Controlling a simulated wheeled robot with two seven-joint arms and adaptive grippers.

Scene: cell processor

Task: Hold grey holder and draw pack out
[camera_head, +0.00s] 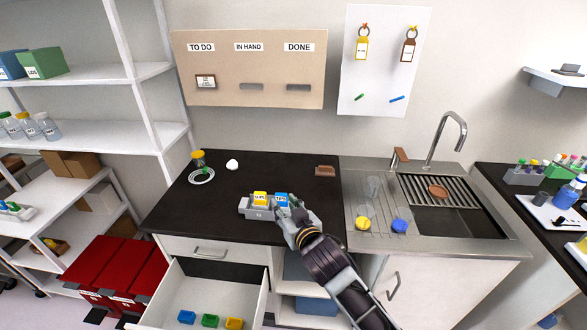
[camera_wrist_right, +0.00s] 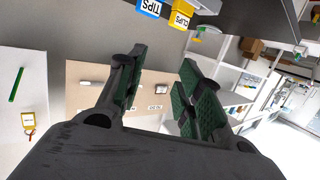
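The grey holder (camera_head: 258,213) stands on the black counter, with a yellow pack (camera_head: 260,199) and a blue pack (camera_head: 281,199) upright in it. My right gripper (camera_head: 288,212) is at the holder's right end, in front of the blue pack, and covers part of that end. In the right wrist view, the blue pack marked TIPS (camera_wrist_right: 150,8) and the yellow pack marked CLIPS (camera_wrist_right: 181,19) are at the top edge, outside the fingers. The right fingers (camera_wrist_right: 160,80) are apart with nothing between them. My left gripper is in neither view.
An open drawer (camera_head: 165,311) below the counter holds blue, green and yellow packs. A yellow-lidded jar (camera_head: 198,158), a white object (camera_head: 232,164) and a brown block (camera_head: 325,171) stand farther back. The sink (camera_head: 450,217) is right. The counter left of the holder is clear.

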